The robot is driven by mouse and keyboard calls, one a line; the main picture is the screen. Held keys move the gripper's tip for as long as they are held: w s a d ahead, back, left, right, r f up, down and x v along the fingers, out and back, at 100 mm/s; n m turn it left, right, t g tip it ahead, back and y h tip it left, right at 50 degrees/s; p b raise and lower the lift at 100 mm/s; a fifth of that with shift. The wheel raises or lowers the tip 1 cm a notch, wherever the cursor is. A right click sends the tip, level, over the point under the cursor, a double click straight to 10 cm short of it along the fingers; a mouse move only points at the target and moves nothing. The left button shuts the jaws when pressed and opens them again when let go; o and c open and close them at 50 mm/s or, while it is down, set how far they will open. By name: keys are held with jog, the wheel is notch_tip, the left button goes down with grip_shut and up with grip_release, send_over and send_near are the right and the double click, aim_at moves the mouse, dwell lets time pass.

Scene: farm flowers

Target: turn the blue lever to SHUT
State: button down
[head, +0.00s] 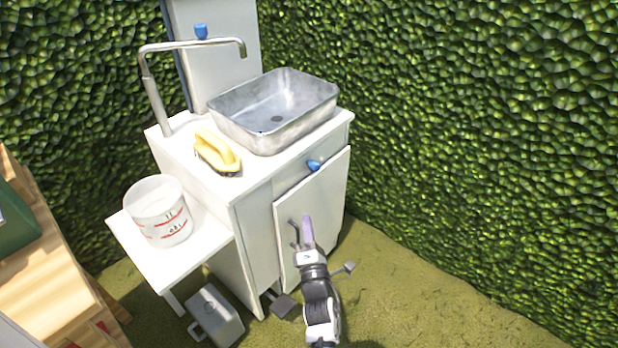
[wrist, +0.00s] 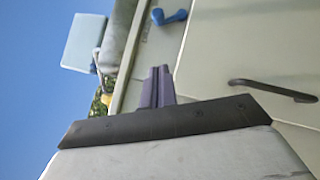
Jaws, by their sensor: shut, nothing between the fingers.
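A small blue lever (head: 314,165) sticks out of the front of the white sink cabinet, just below the counter and above the door. The same lever appears to be the blue one (wrist: 170,17) at the top of the wrist view, beyond my fingertips. No SHUT mark is readable, so I cannot tell its setting. A second blue part (head: 201,31) sits on the tall white panel behind the tap. My gripper (head: 307,222) is in front of the cabinet door, below the lever and apart from it. Its purple fingers (wrist: 158,72) are together and empty.
The cabinet door (head: 325,205) has a dark handle (wrist: 272,90) close to my gripper. On the counter are a metal basin (head: 230,127) and a yellow brush (head: 215,152). A white bucket (head: 160,225) stands on the side shelf. A hedge (head: 480,120) closes the right side.

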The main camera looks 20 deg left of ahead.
jog(key=shift+d+f, duration=0.2)
jog(key=shift+f, duration=0.2)
jog(key=p, duration=0.6)
send_near(316, 167)
jog(key=w+a, duration=0.4)
jog(key=a, duration=0.1)
jog(key=shift+w+d+r, duration=0.1)
jog(key=shift+w+r, duration=0.05)
jog(key=shift+w, duration=0.45)
